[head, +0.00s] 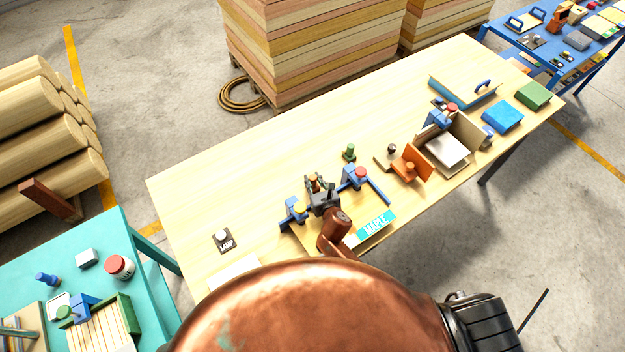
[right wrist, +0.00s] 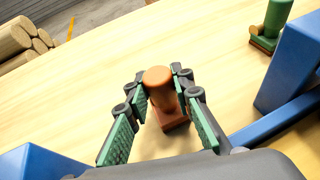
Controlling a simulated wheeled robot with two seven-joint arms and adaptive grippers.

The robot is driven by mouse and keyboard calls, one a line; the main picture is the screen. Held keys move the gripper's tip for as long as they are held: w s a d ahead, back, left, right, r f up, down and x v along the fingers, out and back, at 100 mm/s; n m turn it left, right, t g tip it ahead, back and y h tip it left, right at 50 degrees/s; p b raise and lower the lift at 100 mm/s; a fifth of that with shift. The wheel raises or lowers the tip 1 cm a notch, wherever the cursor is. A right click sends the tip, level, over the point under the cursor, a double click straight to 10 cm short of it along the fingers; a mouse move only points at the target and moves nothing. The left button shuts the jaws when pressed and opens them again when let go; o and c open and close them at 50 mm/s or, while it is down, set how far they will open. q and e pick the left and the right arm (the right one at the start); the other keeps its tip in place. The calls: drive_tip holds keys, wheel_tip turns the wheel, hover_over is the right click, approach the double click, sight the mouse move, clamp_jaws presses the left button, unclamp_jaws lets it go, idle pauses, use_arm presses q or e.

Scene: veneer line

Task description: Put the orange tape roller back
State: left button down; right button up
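The orange tape roller (right wrist: 158,80) stands upright on the pale table, with a round orange top and a red-brown base. It also shows in the head view (head: 314,177), partly hidden behind my right gripper (head: 318,190). In the right wrist view my right gripper (right wrist: 160,82) is open. Its green-padded fingers stand on either side of the roller's top, very close to it; I cannot tell whether they touch. My left gripper is not in view.
Blue clamps (head: 294,211) (head: 354,178) stand on both sides of my right gripper. A similar green piece (head: 349,153) stands behind. A teal MAPLE label (head: 376,229) lies in front. An orange bracket (head: 408,165) stands to the right. The table's left part is mostly clear.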

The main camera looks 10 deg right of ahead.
drive_tip(key=o, duration=0.4)
drive_tip(key=shift+o, duration=0.2)
drive_tip(key=shift+r, duration=0.25)
drive_tip(key=p+v, duration=0.1)
drive_tip(key=v, duration=1.1)
drive_tip(key=shift+f, duration=0.1)
